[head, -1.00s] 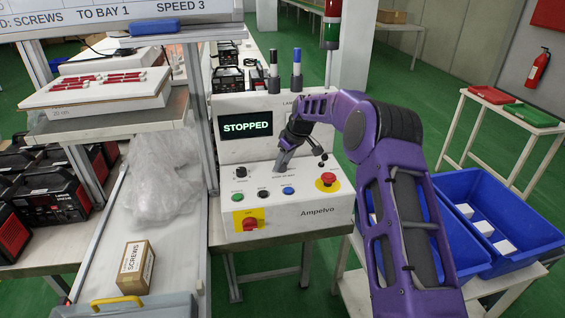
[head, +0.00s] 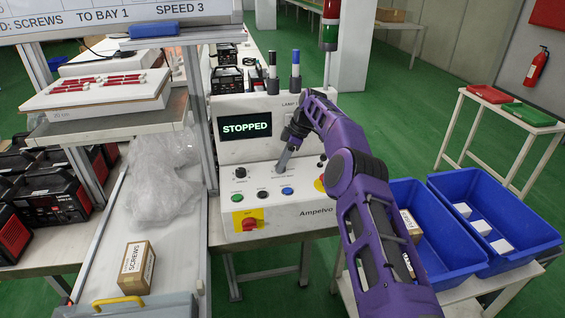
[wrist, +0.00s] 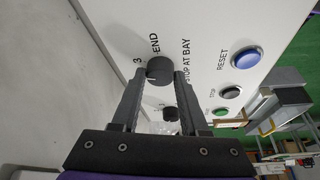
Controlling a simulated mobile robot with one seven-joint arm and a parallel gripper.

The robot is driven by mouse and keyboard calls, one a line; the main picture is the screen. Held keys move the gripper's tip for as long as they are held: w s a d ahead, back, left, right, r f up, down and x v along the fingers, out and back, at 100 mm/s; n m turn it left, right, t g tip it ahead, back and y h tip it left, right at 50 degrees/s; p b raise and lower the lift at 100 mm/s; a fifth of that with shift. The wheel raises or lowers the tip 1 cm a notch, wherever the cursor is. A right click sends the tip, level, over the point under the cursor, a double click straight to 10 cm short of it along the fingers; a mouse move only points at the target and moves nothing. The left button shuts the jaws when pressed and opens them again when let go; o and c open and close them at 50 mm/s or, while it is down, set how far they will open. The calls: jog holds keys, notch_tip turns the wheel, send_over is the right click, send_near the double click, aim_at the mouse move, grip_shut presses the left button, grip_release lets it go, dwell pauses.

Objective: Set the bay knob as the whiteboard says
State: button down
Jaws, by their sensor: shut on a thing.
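The whiteboard (head: 110,22) at the top left is cut off and reads "...D: SCREWS TO BAY 1 SPEED 3". The white control panel (head: 290,212) stands in the middle, its screen (head: 246,126) showing "STOPPED". My gripper (head: 281,168) reaches down to the panel and hides the bay knob in the head view. In the wrist view the dark bay knob (wrist: 160,67) sits between my fingertips (wrist: 163,77), which are shut on it. The print "STOP AT BAY", "3" and "END" shows around it. I cannot tell which mark the knob points to.
A second dark knob (head: 241,172) sits left on the panel, above green, black and blue (head: 287,191) buttons. A red-and-yellow switch (head: 249,222) is below. My arm mostly covers the emergency stop. A box marked SCREWS (head: 136,268) lies on the conveyor; blue bins (head: 500,215) stand right.

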jog(key=shift+n, duration=0.4)
dwell(0.3)
jog(key=shift+c, duration=2.1)
grip_release()
jog(key=shift+r, duration=0.1)
